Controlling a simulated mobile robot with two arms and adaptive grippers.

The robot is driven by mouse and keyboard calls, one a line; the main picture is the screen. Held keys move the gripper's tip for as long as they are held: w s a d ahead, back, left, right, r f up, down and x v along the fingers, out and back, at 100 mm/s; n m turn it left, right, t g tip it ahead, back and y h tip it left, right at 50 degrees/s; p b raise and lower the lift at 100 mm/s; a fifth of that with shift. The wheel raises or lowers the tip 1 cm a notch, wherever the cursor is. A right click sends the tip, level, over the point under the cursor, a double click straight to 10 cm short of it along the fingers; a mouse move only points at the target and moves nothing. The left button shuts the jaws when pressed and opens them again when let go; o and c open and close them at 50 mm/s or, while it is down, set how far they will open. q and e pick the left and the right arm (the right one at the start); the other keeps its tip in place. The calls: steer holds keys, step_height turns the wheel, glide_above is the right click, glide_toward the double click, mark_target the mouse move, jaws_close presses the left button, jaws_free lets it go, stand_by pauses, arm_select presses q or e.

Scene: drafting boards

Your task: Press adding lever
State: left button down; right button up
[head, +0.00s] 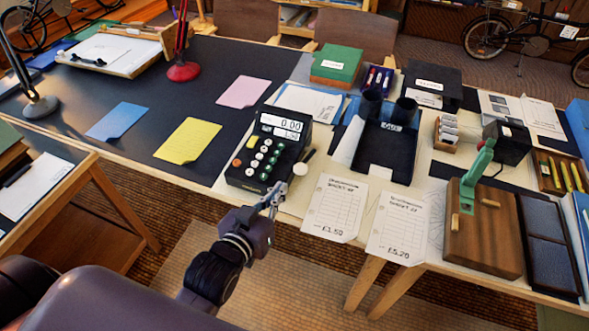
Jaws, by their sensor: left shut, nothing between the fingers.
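The black adding machine (240,172) stands near the table's front edge, with several round keys and a display reading 0.00. At its right side a lever (309,156) sticks out, with a pale round knob (300,169) near it; I cannot tell how the two join. My left gripper (279,188) is shut and empty. It is just in front of the machine's lower right corner, below the knob in the picture. I cannot tell whether it touches the machine. My right gripper is out of view.
Two price sheets (334,206) lie right of the machine. A wooden block with a green lever (480,165) stands farther right. A black tray (386,150) is behind the sheets. Yellow paper (188,140) lies on the dark mat (150,95) at left, which has free room.

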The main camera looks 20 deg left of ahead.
arm_select(q)
steer(key=shift+t, duration=0.4)
steer(key=r, duration=0.4)
steer(key=shift+s+a+r, duration=0.2)
steer(key=shift+a+r, duration=0.05)
steer(key=shift+w, duration=0.15)
steer(key=w+d+f+p, duration=0.1)
steer(key=w+f, duration=0.5)
steer(key=w, duration=0.3)
steer(key=shift+w+f, duration=0.15)
steer(key=shift+w, duration=0.1)
steer(key=shift+d, duration=0.1)
